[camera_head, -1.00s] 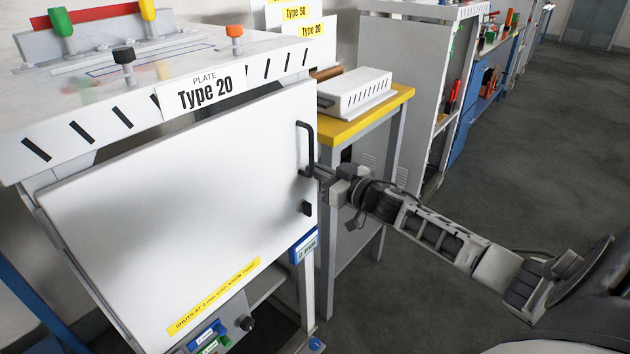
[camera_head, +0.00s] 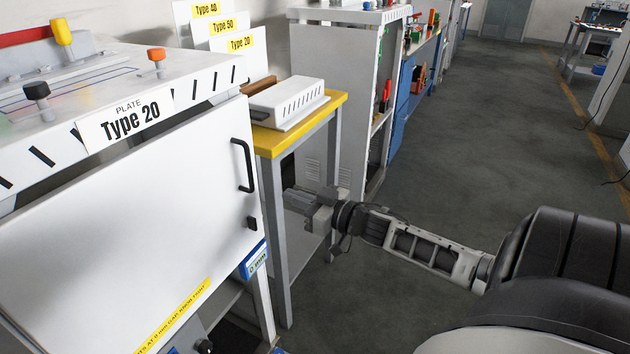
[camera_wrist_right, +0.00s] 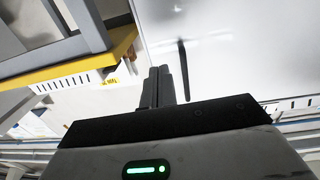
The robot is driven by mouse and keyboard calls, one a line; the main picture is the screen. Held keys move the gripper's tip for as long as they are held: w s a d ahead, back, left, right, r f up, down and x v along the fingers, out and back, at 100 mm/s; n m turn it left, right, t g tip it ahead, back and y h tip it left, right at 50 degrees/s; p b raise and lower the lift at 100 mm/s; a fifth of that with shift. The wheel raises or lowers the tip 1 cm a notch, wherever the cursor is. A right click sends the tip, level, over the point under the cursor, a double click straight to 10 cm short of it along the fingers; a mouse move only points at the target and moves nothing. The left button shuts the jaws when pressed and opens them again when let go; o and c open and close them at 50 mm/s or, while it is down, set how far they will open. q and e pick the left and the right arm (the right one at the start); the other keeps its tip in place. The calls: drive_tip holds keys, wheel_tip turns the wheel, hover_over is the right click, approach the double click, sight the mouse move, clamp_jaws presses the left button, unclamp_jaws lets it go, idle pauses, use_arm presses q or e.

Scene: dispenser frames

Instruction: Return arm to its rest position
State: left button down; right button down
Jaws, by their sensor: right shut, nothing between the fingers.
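My right gripper (camera_head: 290,198) is shut and empty in the head view. It is in front of the yellow-topped table and to the right of the white cabinet door (camera_head: 130,220). The black door handle (camera_head: 243,165) stands apart from it, to its left. In the right wrist view the shut fingers (camera_wrist_right: 158,75) point toward the white door (camera_wrist_right: 255,50), with the dark handle (camera_wrist_right: 184,70) beyond them. The door looks closed. My left gripper is not in view.
The table with a yellow edge (camera_head: 300,125) bears a white vented box (camera_head: 288,102). Plate signs (camera_head: 240,44) stand behind it. A grey shelf unit (camera_head: 335,70) and blue workbench (camera_head: 402,100) line the back. Open grey floor (camera_head: 480,130) lies to the right.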

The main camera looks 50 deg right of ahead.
drive_tip(key=shift+v, duration=2.15)
drive_tip(key=s+a+f+m+g+h, duration=0.1)
drive_tip(key=s+a+f+g, duration=0.15)
drive_tip(key=a+f, duration=0.4)
drive_tip(key=s+a+f+g+h, duration=0.1)
drive_tip(key=s+a+f, duration=0.35)
drive_tip(key=a, duration=0.25)
drive_tip(key=s+a+f+g, duration=0.2)
drive_tip(key=s+a, duration=0.2)
drive_tip(key=a, duration=0.3)
drive_tip(key=s+a+f+n+g+y, duration=0.1)
drive_tip(key=s+a, duration=0.3)
drive_tip(key=a, duration=0.4)
drive_tip(key=shift+f+g, duration=0.35)
drive_tip(key=shift+f, duration=0.2)
